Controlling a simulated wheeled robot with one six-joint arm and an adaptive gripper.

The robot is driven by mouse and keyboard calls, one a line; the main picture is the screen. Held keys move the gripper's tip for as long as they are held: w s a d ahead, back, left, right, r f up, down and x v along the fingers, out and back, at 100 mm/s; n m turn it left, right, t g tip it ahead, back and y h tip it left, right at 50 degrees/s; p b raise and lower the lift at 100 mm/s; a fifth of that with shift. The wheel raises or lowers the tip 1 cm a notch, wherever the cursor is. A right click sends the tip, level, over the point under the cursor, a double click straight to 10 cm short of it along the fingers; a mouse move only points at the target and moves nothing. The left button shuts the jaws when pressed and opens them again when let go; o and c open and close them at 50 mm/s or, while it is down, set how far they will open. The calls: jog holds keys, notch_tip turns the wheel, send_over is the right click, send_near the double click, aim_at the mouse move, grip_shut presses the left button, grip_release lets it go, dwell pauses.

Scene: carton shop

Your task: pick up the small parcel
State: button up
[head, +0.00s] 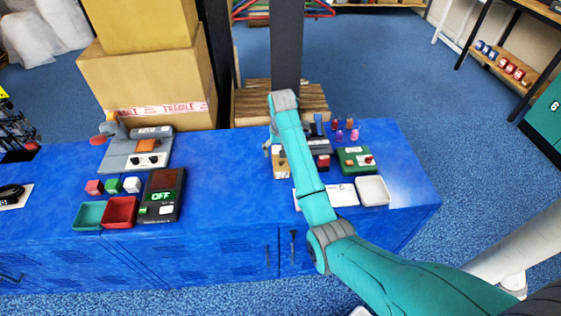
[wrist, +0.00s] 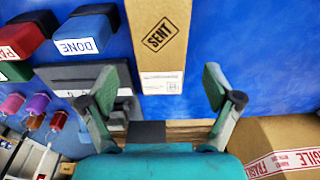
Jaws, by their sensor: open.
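The small parcel (wrist: 157,48) is a tan box with a black SENT stamp and a white label, seen from above in the wrist view. In the head view the small parcel (head: 281,166) shows partly, beside my arm on the blue bench. My gripper (wrist: 160,80) is open, its two teal fingers spread to either side of the parcel's labelled end in the picture. I cannot tell how far above it they are. In the head view my gripper (head: 268,147) is mostly hidden behind my arm.
Red and blue blocks, one marked DONE (wrist: 80,42), stand left of the parcel in the wrist view. A large taped carton (head: 150,85) stands at the back left. A white tray (head: 372,191) lies at the right. The bench (head: 230,165) is clear left of the parcel.

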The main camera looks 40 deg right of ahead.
jog(key=f, duration=0.5)
jog(key=shift+w, duration=0.2)
